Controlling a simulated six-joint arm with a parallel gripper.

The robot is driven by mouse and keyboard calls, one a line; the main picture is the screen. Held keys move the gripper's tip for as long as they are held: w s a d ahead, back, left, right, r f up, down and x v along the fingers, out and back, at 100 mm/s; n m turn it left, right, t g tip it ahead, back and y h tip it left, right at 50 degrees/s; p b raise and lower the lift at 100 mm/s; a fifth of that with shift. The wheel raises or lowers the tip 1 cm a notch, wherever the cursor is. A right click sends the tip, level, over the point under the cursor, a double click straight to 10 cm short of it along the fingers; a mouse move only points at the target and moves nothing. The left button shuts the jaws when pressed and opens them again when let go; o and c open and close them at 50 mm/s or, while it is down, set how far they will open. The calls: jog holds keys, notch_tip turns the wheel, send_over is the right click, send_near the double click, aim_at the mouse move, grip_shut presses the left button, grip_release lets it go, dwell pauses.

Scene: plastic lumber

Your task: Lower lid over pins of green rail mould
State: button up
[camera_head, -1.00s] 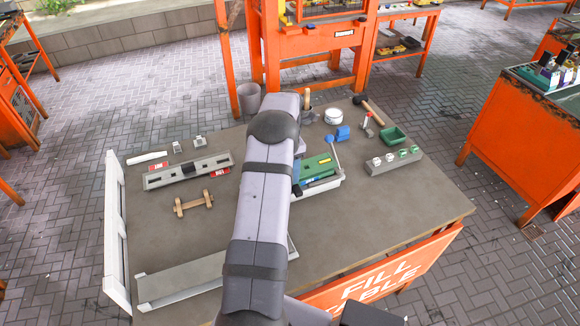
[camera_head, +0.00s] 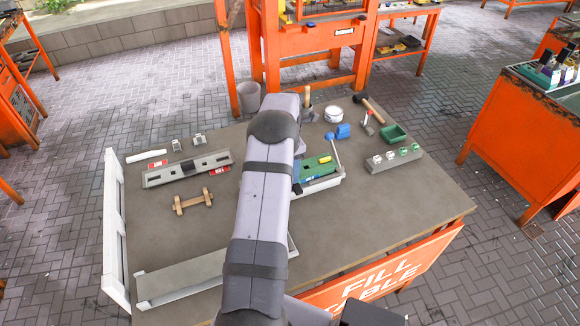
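A green part (camera_head: 318,164) with a small yellow piece shows just right of my arm. It lies over a pale tray-like body (camera_head: 325,184) on the table, which I take for the green rail mould. My arm covers its left side, so I cannot make out the pins, or whether the green part is the lid or the mould. I cannot tell whether lid and mould touch. My gripper is hidden behind my own arm; its fingers do not show.
A grey slotted bar (camera_head: 187,168) with red labels lies left of my arm, above a wooden piece (camera_head: 193,201). A grey block with cups (camera_head: 394,159), a green tray (camera_head: 394,133), a blue object (camera_head: 343,131) and a mallet (camera_head: 370,107) lie right. The front right tabletop (camera_head: 400,210) is clear.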

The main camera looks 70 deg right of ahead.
jog(key=shift+f, duration=0.2)
jog(key=o, duration=2)
jog(key=shift+a+f, duration=0.1)
jog(key=shift+r+p, duration=2.15)
jog(key=shift+r, duration=1.45)
